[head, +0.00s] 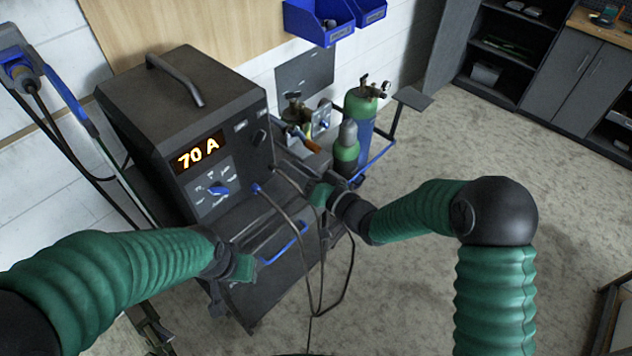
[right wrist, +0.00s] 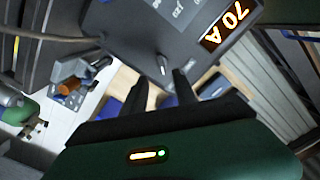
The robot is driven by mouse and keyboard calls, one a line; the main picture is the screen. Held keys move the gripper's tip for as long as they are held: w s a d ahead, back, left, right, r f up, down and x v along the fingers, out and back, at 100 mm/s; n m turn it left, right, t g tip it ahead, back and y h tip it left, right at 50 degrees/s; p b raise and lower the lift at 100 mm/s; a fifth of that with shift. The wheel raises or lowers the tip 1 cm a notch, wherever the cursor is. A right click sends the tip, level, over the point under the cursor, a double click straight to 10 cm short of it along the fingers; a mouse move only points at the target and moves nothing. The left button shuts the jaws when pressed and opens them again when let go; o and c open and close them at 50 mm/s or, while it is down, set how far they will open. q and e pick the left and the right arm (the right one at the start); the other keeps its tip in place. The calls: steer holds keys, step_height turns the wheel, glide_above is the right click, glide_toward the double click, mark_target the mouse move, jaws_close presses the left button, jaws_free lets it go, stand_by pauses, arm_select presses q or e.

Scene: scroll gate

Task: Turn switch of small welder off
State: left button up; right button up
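The welder (head: 180,110) is a dark box with a top handle, and its lit display (head: 198,152) reads 70 A. Below the display is a blue dial (head: 218,190). A small dark switch (head: 258,137) sits on the right of the front panel. In the right wrist view the panel is upside down, with the display (right wrist: 228,25) at top right and a pale lever-like switch (right wrist: 163,65). My right gripper (right wrist: 162,80) is open, its two dark fingers apart, with the lever just beyond the fingertips. My left gripper (head: 242,267) is low in front of the welder; its fingers are unclear.
Cables hang from the welder's front. Blue bins (head: 320,22) hang on the wall. Grey cabinets (head: 565,75) stand at the far right. The floor between (head: 450,140) is clear.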

arm_select(q)
steer(key=shift+d+r+p, duration=0.5)
steer(key=shift+d+r, duration=0.05)
steer(key=shift+r, duration=0.05)
arm_select(e)
steer(key=v, duration=0.8)
steer(key=shift+w+d, duration=0.2)
steer(key=shift+w, duration=0.1)
arm_select(q)
steer(key=shift+a, duration=0.15)
arm_select(e)
steer(key=shift+a+f, duration=0.1)
steer(key=shift+a, duration=0.05)
arm_select(q)
steer(key=b+x, duration=0.3)
steer(key=shift+s+f, duration=0.1)
steer(key=shift+s, duration=0.25)
arm_select(e)
steer(key=v, duration=1.7)
arm_select(q)
steer(key=shift+a, duration=0.1)
arm_select(e)
steer(key=shift+a+f, duration=0.1)
steer(key=shift+w, duration=0.15)
